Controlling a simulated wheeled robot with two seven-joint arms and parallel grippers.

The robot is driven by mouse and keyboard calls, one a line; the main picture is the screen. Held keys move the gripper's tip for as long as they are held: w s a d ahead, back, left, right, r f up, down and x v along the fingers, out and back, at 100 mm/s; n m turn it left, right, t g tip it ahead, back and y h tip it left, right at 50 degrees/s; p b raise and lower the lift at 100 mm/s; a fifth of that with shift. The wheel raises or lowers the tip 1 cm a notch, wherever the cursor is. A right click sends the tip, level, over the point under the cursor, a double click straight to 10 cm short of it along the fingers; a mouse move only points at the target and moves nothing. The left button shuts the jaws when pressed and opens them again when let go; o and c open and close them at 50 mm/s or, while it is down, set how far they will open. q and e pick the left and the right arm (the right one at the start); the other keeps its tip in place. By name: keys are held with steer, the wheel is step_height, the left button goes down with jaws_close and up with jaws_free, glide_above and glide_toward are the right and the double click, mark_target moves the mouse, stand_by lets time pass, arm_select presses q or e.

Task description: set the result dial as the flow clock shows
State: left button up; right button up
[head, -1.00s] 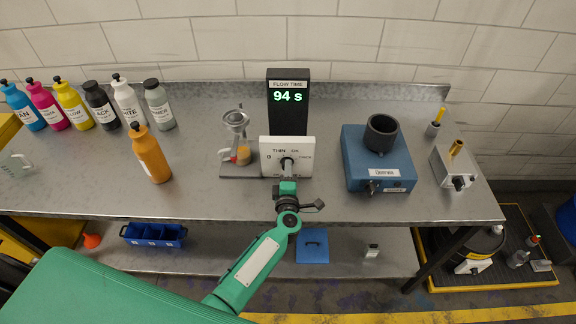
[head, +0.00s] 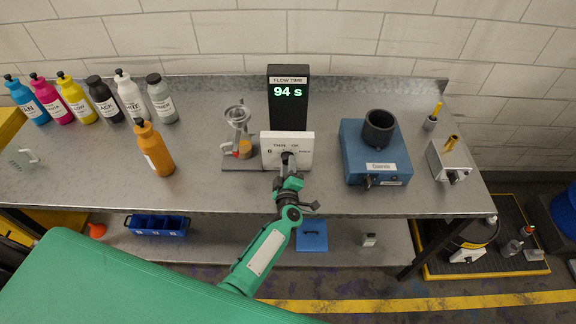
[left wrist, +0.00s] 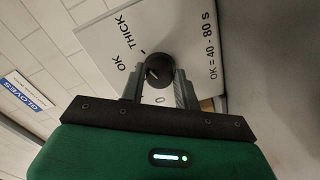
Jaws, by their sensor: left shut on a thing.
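The flow clock (head: 289,112) is a dark upright panel on the bench, reading 94 s in green. In front of it stands the result dial, a white box (head: 302,150) printed with THIN and OK. In the left wrist view its white face (left wrist: 185,30) reads OK, THICK and "OK = 40 - 80 S". The dial's round black knob (left wrist: 160,68) lies between the fingers of my left gripper (left wrist: 158,88), which is shut on it. The head view shows my left gripper (head: 289,163) at the box's front. The knob's exact pointer direction is unclear. My right gripper is out of view.
A funnel stand (head: 238,130) is close to the left of the dial, with an orange bottle (head: 153,150) further left. Several ink bottles stand at the back left. A blue device (head: 374,158) with a dark cup is to the right. The bench front is clear.

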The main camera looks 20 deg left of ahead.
arm_select(q)
steer(key=shift+f, duration=0.15)
steer(key=o, duration=1)
steer(key=shift+c, duration=0.2)
steer(key=shift+s, duration=0.1)
steer(key=shift+s+d, duration=0.15)
steer(key=shift+s, duration=0.1)
steer(key=p+v, duration=0.2)
steer(key=v, duration=1.1)
steer(key=shift+r, duration=0.2)
